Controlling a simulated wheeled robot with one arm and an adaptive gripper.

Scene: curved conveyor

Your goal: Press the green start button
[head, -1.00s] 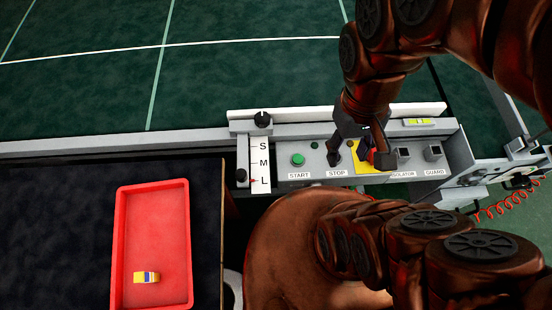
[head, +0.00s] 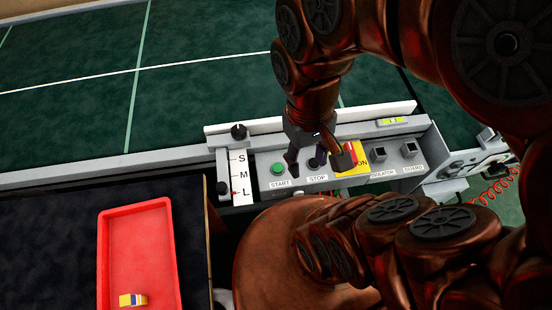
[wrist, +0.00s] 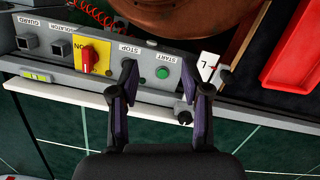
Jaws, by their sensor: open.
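The green start button (head: 278,169) sits on the grey control panel (head: 330,182), above its START label. My gripper (head: 305,165) is open and empty, just right of the green button in the head view, over the STOP area. It also shows in the wrist view (wrist: 168,80). The STOP button is partly hidden by a finger. I cannot tell the exact gap between fingers and panel.
A red switch on a yellow plate (wrist: 90,55) is beside STOP. Isolator (head: 379,154) and guard (head: 410,148) switches stand farther right. An S-M-L slider (head: 238,180) is left of START. A red tray (head: 138,265) with a small yellow block (head: 132,299) lies lower left.

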